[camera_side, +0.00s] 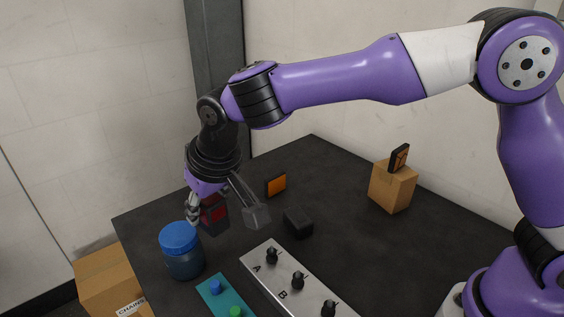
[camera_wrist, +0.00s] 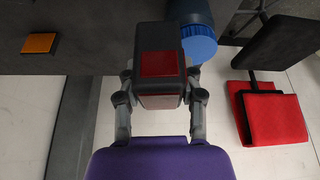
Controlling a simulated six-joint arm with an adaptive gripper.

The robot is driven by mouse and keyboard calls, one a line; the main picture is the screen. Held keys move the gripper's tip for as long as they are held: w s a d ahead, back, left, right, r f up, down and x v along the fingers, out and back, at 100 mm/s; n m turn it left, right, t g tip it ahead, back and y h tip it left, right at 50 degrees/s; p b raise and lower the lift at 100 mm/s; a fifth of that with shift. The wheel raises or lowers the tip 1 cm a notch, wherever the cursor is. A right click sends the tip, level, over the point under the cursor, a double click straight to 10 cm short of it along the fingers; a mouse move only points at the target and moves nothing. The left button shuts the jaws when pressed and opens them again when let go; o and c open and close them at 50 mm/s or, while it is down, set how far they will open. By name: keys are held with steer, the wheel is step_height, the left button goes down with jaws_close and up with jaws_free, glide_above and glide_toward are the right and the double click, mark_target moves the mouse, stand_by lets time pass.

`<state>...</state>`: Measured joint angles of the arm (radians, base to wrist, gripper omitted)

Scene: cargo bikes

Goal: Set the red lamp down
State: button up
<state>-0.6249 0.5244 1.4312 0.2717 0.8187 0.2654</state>
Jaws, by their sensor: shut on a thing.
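The red lamp (camera_side: 214,214) is a small dark block with red panels. My gripper (camera_side: 226,212) is shut on it and holds it above the dark table, behind and right of the blue-lidded jar in the side view. In the wrist view the lamp (camera_wrist: 158,64) sits between the two fingers of my gripper (camera_wrist: 159,82), with red panels facing the camera. The side view does not clearly show whether the lamp's underside is apart from the table.
The blue-lidded jar (camera_side: 182,252) stands close to the lamp. An orange block (camera_side: 276,185) and a black block (camera_side: 298,222) are to the right. A silver hook panel (camera_side: 285,280) and teal strip (camera_side: 222,296) lie in front. A cardboard box (camera_side: 391,188) stands further right.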

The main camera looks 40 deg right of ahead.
steer(key=shift+d+r, duration=0.2)
steer(key=shift+d, duration=0.05)
steer(key=w+d+m+h, duration=0.1)
steer(key=w+d+m, duration=0.25)
steer(key=d, duration=0.95)
steer(key=w+d+m+h, duration=0.15)
steer(key=w+d, duration=0.25)
steer(key=d, duration=0.8)
steer(key=shift+m, duration=0.5)
steer(key=d+f, duration=0.2)
steer(key=d, duration=0.2)
steer(key=w+d+f, duration=0.1)
steer(key=d+f, duration=0.1)
steer(key=d, duration=0.2)
steer(key=w+d+f, duration=0.1)
steer(key=d+f, duration=0.1)
steer(key=d, duration=0.2)
steer(key=shift+w+f, duration=0.15)
steer(key=shift+f, duration=2.1)
steer(key=o, duration=1.2)
steer(key=shift+f, duration=0.15)
steer(key=shift+c, duration=0.2)
